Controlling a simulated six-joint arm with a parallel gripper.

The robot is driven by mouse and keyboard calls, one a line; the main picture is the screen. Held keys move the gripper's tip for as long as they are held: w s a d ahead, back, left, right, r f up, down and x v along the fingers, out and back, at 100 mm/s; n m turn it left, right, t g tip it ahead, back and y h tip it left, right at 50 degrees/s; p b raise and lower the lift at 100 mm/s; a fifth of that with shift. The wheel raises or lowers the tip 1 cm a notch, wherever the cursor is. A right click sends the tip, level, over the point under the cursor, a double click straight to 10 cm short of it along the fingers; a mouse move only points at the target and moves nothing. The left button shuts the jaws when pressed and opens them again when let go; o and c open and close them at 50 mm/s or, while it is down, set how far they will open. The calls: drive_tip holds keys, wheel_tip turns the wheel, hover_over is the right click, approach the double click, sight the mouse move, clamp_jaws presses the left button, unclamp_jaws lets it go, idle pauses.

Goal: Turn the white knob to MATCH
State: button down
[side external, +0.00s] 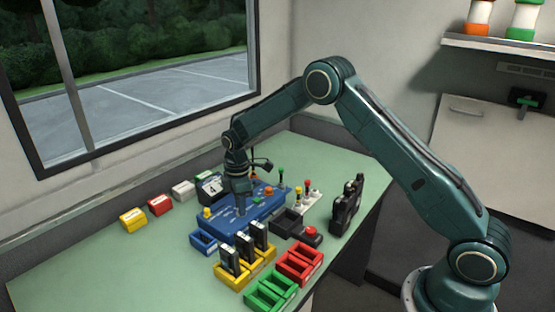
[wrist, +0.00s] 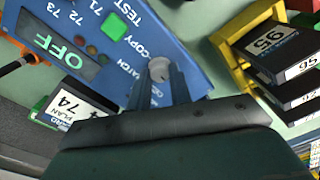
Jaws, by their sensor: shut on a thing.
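The blue panel (side external: 262,213) stands on the green bench, with my gripper (side external: 240,207) reaching down onto it. In the wrist view, the white knob (wrist: 159,67) sits on the blue panel (wrist: 190,62) between the fingertips of my gripper (wrist: 161,80), which is shut on it. The labels MATCH, COPY and TEST run along the panel beside the knob. I cannot tell which label the knob points to. A display (wrist: 58,47) on the panel reads OFF in green. In the side view the knob is hidden by the gripper.
Black upright devices (side external: 346,205) stand to the right. The bench's left front is clear.

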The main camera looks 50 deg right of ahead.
drive_tip(key=m, duration=0.6)
drive_tip(key=shift+m, duration=0.4)
drive_tip(key=m, duration=0.7)
drive_tip(key=shift+r, duration=0.1)
drive_tip(key=m, duration=0.4)
drive_tip(key=shift+m, duration=0.3)
drive_tip(key=m, duration=0.4)
drive_tip(key=shift+m+t, duration=0.3)
drive_tip(key=shift+m, duration=0.1)
drive_tip(key=c, duration=1.3)
unclamp_jaws()
